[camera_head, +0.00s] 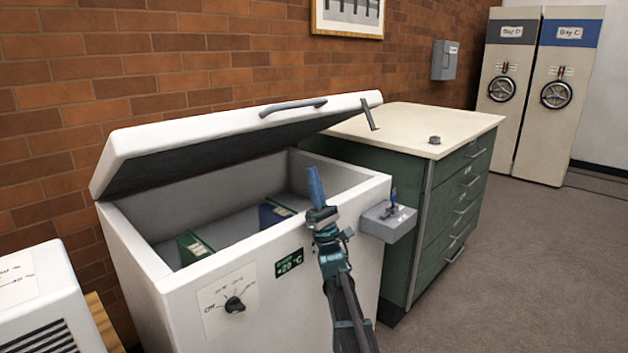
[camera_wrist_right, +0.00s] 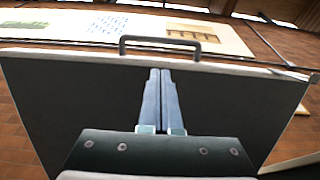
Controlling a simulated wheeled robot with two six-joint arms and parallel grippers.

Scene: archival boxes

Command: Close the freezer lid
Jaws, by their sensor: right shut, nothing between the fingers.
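The white chest freezer (camera_head: 290,290) stands against the brick wall, with its lid (camera_head: 215,128) tilted partly open and hinged at the back. A grey handle (camera_head: 292,107) is on the lid's front edge. My right gripper (camera_head: 315,178) is shut and empty, pointing up in front of the freezer's front rim, below the raised lid edge. In the right wrist view the shut fingers (camera_wrist_right: 160,95) appear against the dark underside of the lid (camera_wrist_right: 90,95), with the handle (camera_wrist_right: 160,42) beyond their tips. My left gripper is not in view.
Green and blue boxes (camera_head: 193,246) lie inside the freezer. A small grey box (camera_head: 388,222) juts from its front right corner. A green drawer cabinet (camera_head: 448,200) with a cream top stands to the right. Open floor (camera_head: 540,270) lies beyond the cabinet. A white unit (camera_head: 40,300) is at left.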

